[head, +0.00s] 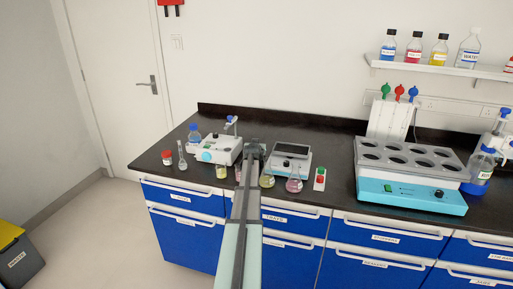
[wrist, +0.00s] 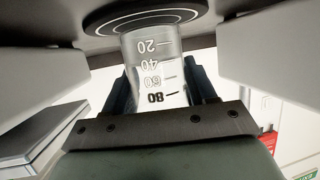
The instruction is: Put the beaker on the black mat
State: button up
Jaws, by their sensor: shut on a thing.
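A clear beaker (wrist: 155,65) with printed marks from 20 to 80 shows upside down in the wrist view. My gripper (wrist: 158,85) is shut on it, with one dark finger on each side of the glass. The 20 end of the beaker is at a round black mat (wrist: 108,22) with pale rings. I cannot tell whether the base touches the mat or hangs just off it. In the head view my gripper (head: 255,150) is over the bench between two white devices. My arm hides the beaker and the mat there.
Flasks with yellow (head: 267,180) and pink liquid (head: 294,184) stand near the front edge. A block with several wells (head: 412,197) is farther right.

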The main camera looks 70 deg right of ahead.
jog(key=o, duration=1.3)
jog(key=shift+s+a+f, duration=0.1)
jog(key=shift+a+f, duration=0.05)
jog(key=shift+f, duration=0.6)
jog(key=shift+c, duration=0.2)
notch_tip(320, 180, up, 12)
jog(key=shift+f, duration=0.25)
